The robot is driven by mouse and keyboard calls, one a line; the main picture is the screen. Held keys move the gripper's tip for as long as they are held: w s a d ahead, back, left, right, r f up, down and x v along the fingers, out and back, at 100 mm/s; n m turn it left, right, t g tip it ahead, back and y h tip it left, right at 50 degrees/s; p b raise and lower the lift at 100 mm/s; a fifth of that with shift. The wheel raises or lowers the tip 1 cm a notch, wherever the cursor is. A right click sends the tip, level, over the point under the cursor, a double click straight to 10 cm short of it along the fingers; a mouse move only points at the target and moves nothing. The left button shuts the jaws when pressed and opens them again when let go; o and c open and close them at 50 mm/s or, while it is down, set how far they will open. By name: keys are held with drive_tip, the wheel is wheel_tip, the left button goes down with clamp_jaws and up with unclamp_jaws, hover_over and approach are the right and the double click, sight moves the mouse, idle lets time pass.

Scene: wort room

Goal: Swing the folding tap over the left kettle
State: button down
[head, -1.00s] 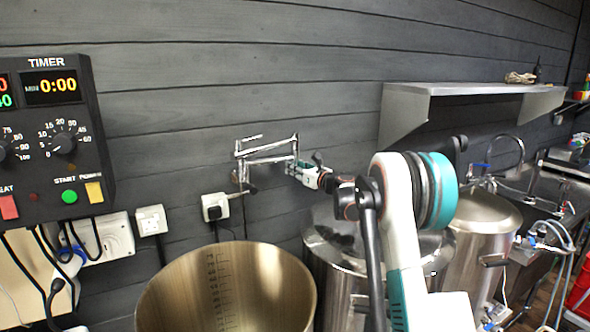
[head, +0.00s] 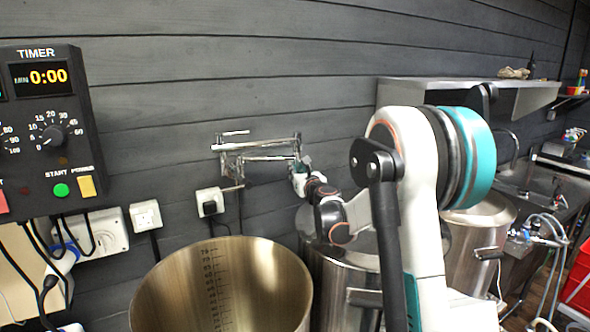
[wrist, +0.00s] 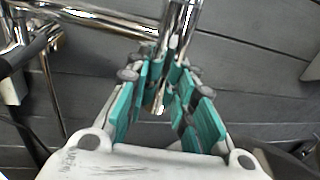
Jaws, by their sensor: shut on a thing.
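The chrome folding tap (head: 262,146) is mounted on the dark wall, its jointed arms reaching out above and behind the kettles. My gripper (head: 300,170) is shut on the tap's right end. In the wrist view my gripper's teal fingers (wrist: 170,90) sit on both sides of the chrome spout (wrist: 178,30), whose lower end shows between them. The left kettle (head: 225,285) is open and looks empty, with volume marks inside its wall. The gripped end is right of the left kettle's opening in the head view. My arm hides part of the area to the right.
A lidded steel kettle (head: 340,262) stands right of the left one, partly behind my arm, and another kettle (head: 478,235) beyond it. A timer box (head: 45,130) and sockets (head: 145,215) are on the wall at left. A steel shelf (head: 430,92) juts out at right.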

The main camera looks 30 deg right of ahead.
drive_tip(key=shift+s+a, duration=0.4)
drive_tip(key=shift+s, duration=0.3)
drive_tip(key=shift+s+a, duration=0.35)
drive_tip(key=shift+s, duration=0.3)
drive_tip(key=c, duration=1.4)
unclamp_jaws()
drive_tip(key=shift+o, duration=0.2)
drive_tip(key=s+a, duration=0.1)
drive_tip(key=s, duration=1.1)
drive_tip(key=shift+a, duration=0.4)
